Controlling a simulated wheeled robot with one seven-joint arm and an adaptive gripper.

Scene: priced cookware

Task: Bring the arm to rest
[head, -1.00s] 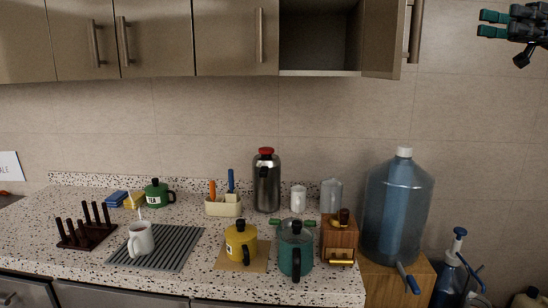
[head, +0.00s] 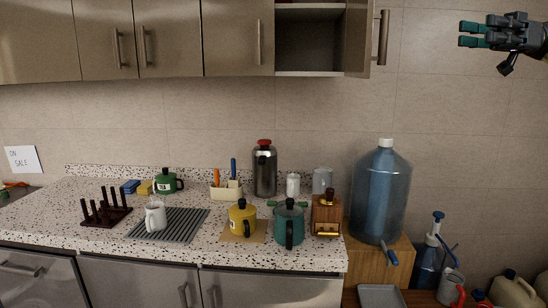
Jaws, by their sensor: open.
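My gripper (head: 474,33) is at the top right of the head view, raised well above the counter and in front of the tiled wall. Its teal-tipped fingers point left and stand apart, with nothing between them. It touches nothing. Only the end of my arm shows, at the right picture edge.
The speckled counter (head: 80,225) holds a yellow pot (head: 241,220), a teal pot (head: 288,222), a white mug (head: 155,216) and a steel flask (head: 265,170). A large water bottle (head: 380,195) stands on a wooden stand. One upper cabinet (head: 308,42) is open.

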